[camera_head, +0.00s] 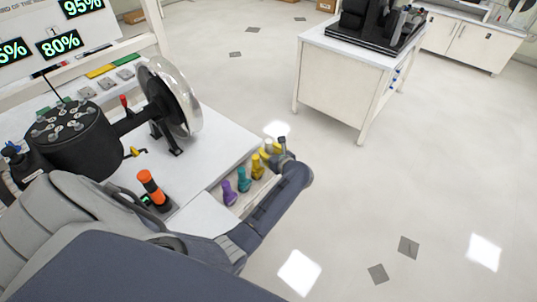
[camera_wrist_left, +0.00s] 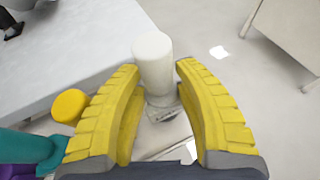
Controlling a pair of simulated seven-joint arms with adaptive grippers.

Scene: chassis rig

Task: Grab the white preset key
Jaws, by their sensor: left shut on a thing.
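The white preset key (camera_wrist_left: 153,60) stands between the two yellow finger pads of my left gripper (camera_wrist_left: 158,72) in the left wrist view. Its rounded white top rises above the pads and its lower part is a narrower stem. My left gripper is shut on it. In the head view, my left gripper (camera_head: 272,150) is at the far end of the row of keys, and only a little of the white key (camera_head: 268,143) shows there. My right gripper is not in view.
A yellow key (camera_head: 257,167), a teal key (camera_head: 243,180) and a purple key (camera_head: 229,193) stand in a row beside the gripper. The white bench (camera_head: 222,140) carries a black drum (camera_head: 72,138), a wheel (camera_head: 178,95) and an orange-topped handle (camera_head: 151,187). Open floor lies to the right.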

